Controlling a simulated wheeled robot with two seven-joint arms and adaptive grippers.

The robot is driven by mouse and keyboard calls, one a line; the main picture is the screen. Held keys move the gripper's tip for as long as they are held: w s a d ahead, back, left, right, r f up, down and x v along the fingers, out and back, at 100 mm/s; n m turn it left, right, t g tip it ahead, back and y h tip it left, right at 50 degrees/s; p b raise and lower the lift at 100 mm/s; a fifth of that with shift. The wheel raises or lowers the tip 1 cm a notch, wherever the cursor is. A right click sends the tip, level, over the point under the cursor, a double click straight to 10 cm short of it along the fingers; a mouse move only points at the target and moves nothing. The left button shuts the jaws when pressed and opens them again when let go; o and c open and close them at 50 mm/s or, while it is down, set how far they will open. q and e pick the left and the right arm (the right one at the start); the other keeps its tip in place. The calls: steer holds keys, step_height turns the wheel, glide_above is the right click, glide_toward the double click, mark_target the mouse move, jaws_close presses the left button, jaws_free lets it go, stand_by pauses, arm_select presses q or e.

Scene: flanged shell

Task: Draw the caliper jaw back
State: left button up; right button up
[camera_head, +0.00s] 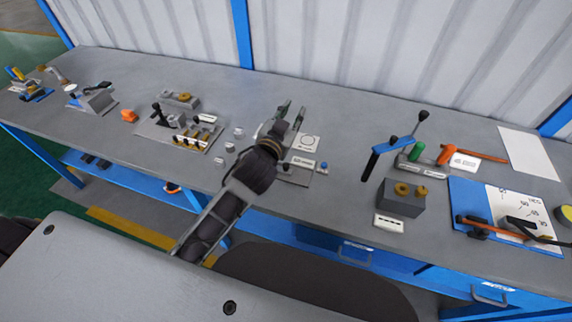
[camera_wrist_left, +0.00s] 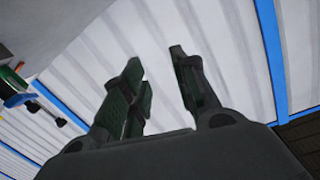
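I cannot pick out the caliper or its jaw with certainty at this size. My left gripper (camera_head: 291,115) hangs above the middle of the grey bench, by a dark plate with a white circle label (camera_head: 310,141). Its fingers are spread, and in the left wrist view the gripper (camera_wrist_left: 160,85) is open with nothing between the fingers. The arm covers part of the bench and plate. To the right, a blue bar with a black-knobbed lever (camera_head: 394,146) stands upright near a green handle (camera_head: 417,151) and an orange part (camera_head: 446,155). My right gripper is not in view.
A grey block with brass rings (camera_head: 402,198) stands right of the arm. A blue board (camera_head: 468,196) with a numbered sheet lies at the far right. A fixture plate (camera_head: 178,131) and an orange piece (camera_head: 129,115) lie left. The corrugated wall (camera_head: 330,40) rises behind.

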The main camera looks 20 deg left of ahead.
arm_select(q)
steer(key=s+d+r+m+t+h, duration=0.1)
steer(key=s+d+r+m+h, duration=0.1)
steer(key=d+r+m+h, duration=1.15)
steer(key=s+d+f+m+g+h, duration=0.15)
steer(key=s+d+m+g, duration=0.25)
steer(key=d+m+g, duration=0.4)
steer(key=s+d+f+m+g+h, duration=0.1)
steer(key=s+d+m+g+h, duration=0.3)
steer(key=m+g, duration=0.4)
steer(key=a+f+m+g+y, duration=0.2)
steer(key=a+f+g+y, duration=0.35)
steer(key=f+y, duration=0.7)
steer(key=w+a+f+n+t+y, duration=0.1)
steer(key=w+a+y, duration=0.3)
steer(key=a, duration=0.6)
steer(key=w+a+f+n+t+y, duration=0.2)
steer(key=w+a+f+y, duration=0.1)
steer(key=a, duration=0.7)
steer(key=shift+w+a+n+y, duration=0.35)
steer(key=shift+a, duration=0.05)
